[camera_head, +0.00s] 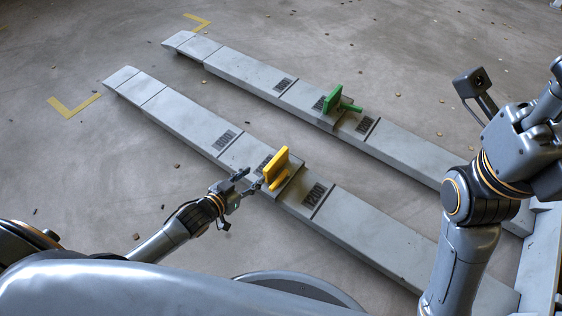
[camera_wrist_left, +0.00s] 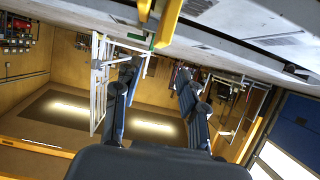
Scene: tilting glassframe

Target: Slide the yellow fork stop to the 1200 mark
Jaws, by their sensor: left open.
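The yellow fork stop (camera_head: 276,168) sits upright on the near grey fork (camera_head: 370,240), between the mark reading 1000 (camera_head: 223,139) and the mark reading 1200 (camera_head: 314,195). It partly hides another mark beneath it. My left gripper (camera_head: 250,180) is open and empty, beside the near fork, just left of the yellow stop's handle, with a small gap showing. In the left wrist view the open fingers (camera_wrist_left: 160,70) point toward the yellow stop (camera_wrist_left: 168,22) at the top edge.
A green stop (camera_head: 333,101) sits on the far fork (camera_head: 420,155), which runs parallel to the near one. Both forks join a grey frame (camera_head: 540,255) at the right. Yellow corner markings (camera_head: 74,105) lie on the concrete floor. Open floor lies left of the near fork.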

